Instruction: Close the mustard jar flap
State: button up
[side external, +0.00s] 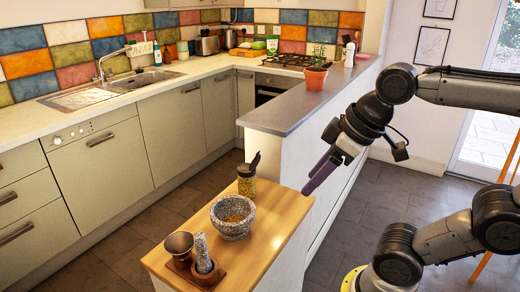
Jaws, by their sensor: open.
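The mustard jar (246,186) stands upright at the far left corner of the wooden worktop. It is clear with yellowish contents and a dark lid. Its dark flap (255,162) is raised and tilts up to the right. My gripper (312,187) hangs to the right of the jar, pointing down and left, apart from it and above the right edge of the worktop. It looks empty. The gap between its fingers is hard to make out from this side.
A stone mortar (233,228) with yellowish contents stands just in front of the jar. A metal cup (179,245) and a pestle in a wooden holder (203,262) are at the front left. The worktop's right side (270,235) is bare. A grey-topped half wall (290,112) rises behind.

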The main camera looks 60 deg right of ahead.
jog(key=w+d+r, duration=0.2)
jog(key=w+r, duration=0.3)
jog(key=w, duration=0.1)
jog(key=r+m+g, duration=0.1)
jog(key=r+m, duration=0.1)
send_over(259, 152)
jog(key=s, duration=0.6)
jog(key=x, duration=1.3)
jog(key=shift+w+d+f, duration=0.1)
jog(key=shift+d+f, duration=0.05)
jog(key=shift+f, duration=0.15)
grip_shut()
